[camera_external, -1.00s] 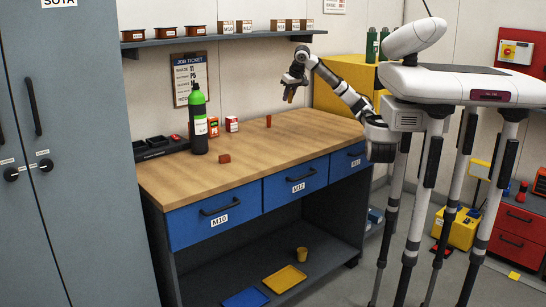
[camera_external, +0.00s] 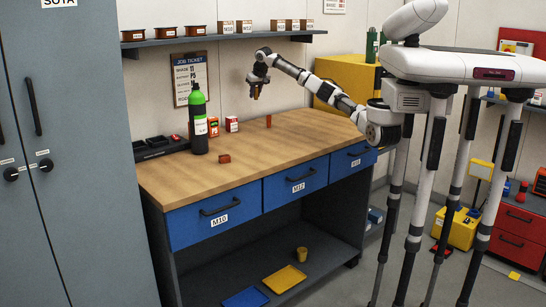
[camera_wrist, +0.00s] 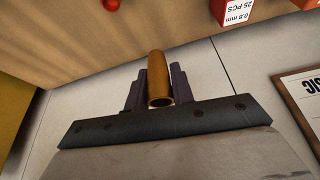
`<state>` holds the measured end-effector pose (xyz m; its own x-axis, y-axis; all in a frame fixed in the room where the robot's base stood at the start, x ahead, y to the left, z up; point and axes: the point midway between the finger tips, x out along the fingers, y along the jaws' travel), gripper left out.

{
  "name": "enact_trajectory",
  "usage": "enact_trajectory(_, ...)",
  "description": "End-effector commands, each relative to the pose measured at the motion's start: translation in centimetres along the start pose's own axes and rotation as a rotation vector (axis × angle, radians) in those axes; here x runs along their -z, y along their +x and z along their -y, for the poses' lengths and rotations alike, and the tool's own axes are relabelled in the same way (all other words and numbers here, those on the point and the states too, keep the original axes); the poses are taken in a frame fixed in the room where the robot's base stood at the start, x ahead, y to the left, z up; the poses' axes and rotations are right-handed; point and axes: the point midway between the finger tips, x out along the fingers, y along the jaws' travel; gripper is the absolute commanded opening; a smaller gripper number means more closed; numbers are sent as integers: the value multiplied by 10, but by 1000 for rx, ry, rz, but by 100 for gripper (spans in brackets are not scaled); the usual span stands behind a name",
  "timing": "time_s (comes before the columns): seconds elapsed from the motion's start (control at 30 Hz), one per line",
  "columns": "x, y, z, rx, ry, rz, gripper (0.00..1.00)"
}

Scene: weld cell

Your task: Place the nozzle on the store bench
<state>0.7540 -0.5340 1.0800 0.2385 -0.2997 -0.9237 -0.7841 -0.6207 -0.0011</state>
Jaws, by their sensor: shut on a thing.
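The nozzle is a small brass-coloured hollow tube, held in my gripper in the wrist view (camera_wrist: 159,82). My gripper (camera_external: 257,91) is shut on it, with the dark fingers on either side of the tube. In the external view the nozzle (camera_external: 257,94) is small, pointing down above the back of the wooden bench top (camera_external: 230,187) and clear of it. I take this bench, with blue drawers, as the store bench; no label on it confirms that.
A black bottle with a green top (camera_external: 198,122), red-and-white boxes (camera_external: 231,124), a red-brown block (camera_external: 224,159) and an orange-red upright piece (camera_external: 268,121) stand on the bench. A shelf (camera_external: 230,39) with bins hangs above the back.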

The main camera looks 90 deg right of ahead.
Motion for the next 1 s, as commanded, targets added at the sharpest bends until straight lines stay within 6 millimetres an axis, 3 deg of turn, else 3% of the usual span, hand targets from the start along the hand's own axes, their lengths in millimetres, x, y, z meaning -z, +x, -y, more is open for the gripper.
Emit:
enact_trajectory(0.2, 16, 36, 1, -9, 29, 3, 1)
enact_trajectory(0.37, 18, 51, -1, -13, 37, 1, 1)
enact_trajectory(0.63, 1, 94, -2, -14, 37, 2, 1)
enact_trajectory(1.0, -14, 129, -2, -14, 38, 1, 1)
